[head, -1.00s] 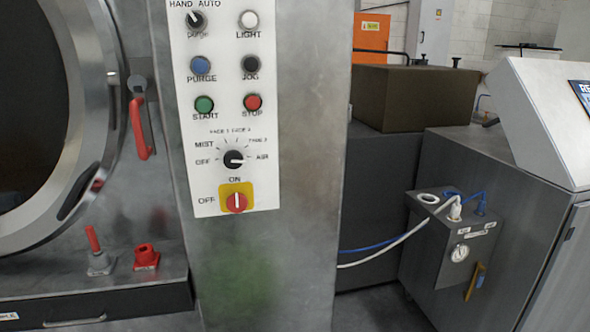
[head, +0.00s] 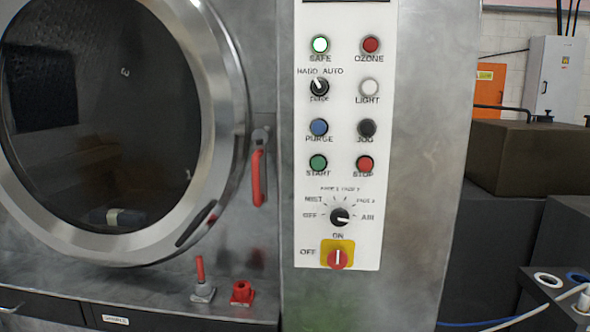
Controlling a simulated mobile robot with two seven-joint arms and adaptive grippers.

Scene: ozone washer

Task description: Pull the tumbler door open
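The round tumbler door (head: 222,110) fills the left of the head view, with a wide metal ring around dark glass. It looks shut against the washer front. A red lever handle (head: 258,178) hangs upright from a metal latch on the washer front, just right of the door. Neither of my grippers shows in this view.
A white control panel (head: 312,222) with buttons and knobs stands right of the door. Below the door, a ledge (head: 150,308) bears a small red-handled valve (head: 202,282) and a red fitting (head: 242,292). A dark brown box (head: 535,160) and hoses lie at the right.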

